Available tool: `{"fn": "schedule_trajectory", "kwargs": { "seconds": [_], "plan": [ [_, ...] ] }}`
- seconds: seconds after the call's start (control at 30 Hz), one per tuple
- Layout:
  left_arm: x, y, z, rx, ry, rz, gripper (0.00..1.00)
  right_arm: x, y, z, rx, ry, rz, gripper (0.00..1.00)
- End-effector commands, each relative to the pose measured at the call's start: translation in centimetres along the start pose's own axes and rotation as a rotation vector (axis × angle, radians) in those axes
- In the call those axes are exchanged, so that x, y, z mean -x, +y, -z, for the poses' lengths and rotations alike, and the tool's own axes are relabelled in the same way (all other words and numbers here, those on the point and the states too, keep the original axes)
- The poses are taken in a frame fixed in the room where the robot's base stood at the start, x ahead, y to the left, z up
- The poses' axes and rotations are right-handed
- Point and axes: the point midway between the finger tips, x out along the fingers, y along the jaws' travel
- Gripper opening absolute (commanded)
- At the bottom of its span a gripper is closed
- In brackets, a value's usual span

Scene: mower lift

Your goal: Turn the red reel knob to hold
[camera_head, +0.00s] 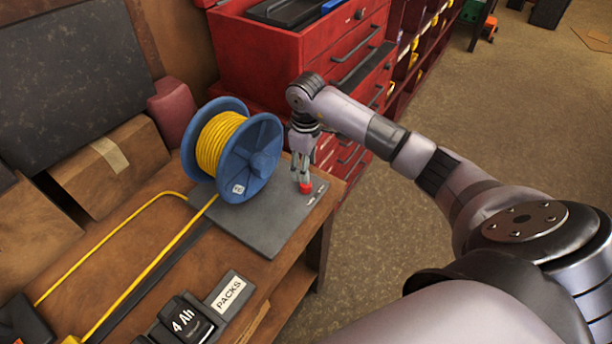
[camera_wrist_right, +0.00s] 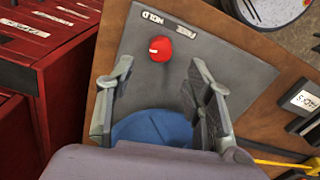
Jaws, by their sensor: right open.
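The red reel knob (camera_head: 305,188) sits on the grey base plate (camera_head: 262,233) beside the blue reel (camera_head: 262,150) with yellow cord. In the right wrist view the round red knob (camera_wrist_right: 161,48) shows a small white mark on its left side. The HOLD label (camera_wrist_right: 153,22) and the FREE label (camera_wrist_right: 187,33) are upside down there, beyond the knob. My right gripper (camera_head: 301,172) points down just over the knob; its fingers (camera_wrist_right: 163,72) stand apart, with the knob between and beyond the tips. I cannot tell if they touch it. My left gripper is out of view.
A red tool cabinet (camera_head: 267,62) stands behind the bench. Yellow cord (camera_head: 150,208) runs from the reel across the bench. A battery pack (camera_head: 185,322) and a PACKS label (camera_head: 229,291) are at the front. Open floor (camera_head: 480,120) lies to the right.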

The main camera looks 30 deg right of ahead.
Motion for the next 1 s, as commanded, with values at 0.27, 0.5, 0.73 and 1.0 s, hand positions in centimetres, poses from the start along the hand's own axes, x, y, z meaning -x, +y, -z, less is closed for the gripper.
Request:
{"fn": "schedule_trajectory", "kwargs": {
  "seconds": [0.27,0.5,0.73,1.0],
  "plan": [
    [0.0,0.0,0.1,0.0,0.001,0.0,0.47,4.3,0.0,0.1,0.001,0.001,0.0,0.47],
    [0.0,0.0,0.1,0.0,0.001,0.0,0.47,5.0,0.0,0.0,0.0,-0.001,0.0,0.47],
    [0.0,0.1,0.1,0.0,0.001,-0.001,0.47,5.0,0.0,0.0,0.0,-0.001,0.0,0.47],
    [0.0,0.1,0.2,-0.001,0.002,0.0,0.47,4.9,0.0,0.0,0.0,-0.001,0.001,0.47]
  ]
}}
